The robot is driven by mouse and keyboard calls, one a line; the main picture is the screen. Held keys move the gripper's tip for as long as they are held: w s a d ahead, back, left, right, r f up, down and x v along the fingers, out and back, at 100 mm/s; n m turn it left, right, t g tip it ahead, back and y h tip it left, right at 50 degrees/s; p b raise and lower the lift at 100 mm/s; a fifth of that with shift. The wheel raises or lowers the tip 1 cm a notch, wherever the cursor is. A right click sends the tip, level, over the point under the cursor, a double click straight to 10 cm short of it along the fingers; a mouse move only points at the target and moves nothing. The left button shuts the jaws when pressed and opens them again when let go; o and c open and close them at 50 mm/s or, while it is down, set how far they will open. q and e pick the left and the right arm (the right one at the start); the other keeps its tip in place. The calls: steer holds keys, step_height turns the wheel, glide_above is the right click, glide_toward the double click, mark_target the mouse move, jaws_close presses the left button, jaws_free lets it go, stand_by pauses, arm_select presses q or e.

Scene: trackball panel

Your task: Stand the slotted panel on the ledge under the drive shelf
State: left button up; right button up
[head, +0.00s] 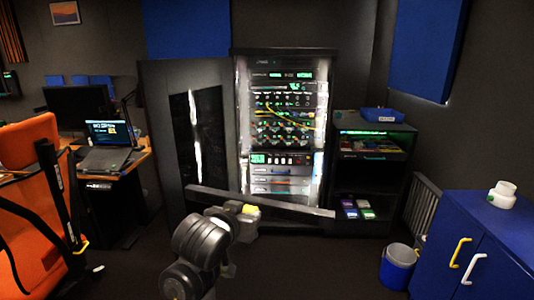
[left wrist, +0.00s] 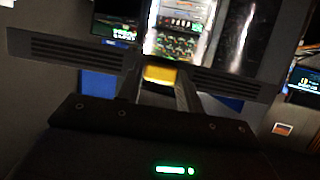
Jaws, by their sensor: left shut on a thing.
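The slotted panel (head: 290,209) is a long, dark, narrow bar held in front of the lower rack, slightly lower at its right end. In the left wrist view the panel (left wrist: 70,50) shows slots toward both ends and a yellow patch at its middle. My left gripper (head: 248,212) is shut on the panel near the yellow part; the fingers of this gripper (left wrist: 160,80) also show in the left wrist view. The open rack (head: 283,125) stands behind, with the drive shelf (head: 275,177) just above the panel. The ledge under it is hidden or too dark to tell. My right gripper is out of view.
The rack's dark door (head: 160,140) stands open on the left. A black shelf unit (head: 372,190) with small coloured boxes stands right of the rack. A blue bin (head: 397,265) and blue cabinet (head: 480,235) are at right. An orange chair (head: 35,210) is at left.

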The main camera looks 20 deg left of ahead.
arm_select(q)
steer(key=shift+s, duration=0.1)
steer(key=shift+a, duration=0.1)
steer(key=f, duration=0.2)
steer(key=s+f, duration=0.1)
steer(key=f, duration=0.2)
steer(key=shift+s+d+f, duration=0.25)
steer(key=shift+s+f, duration=0.05)
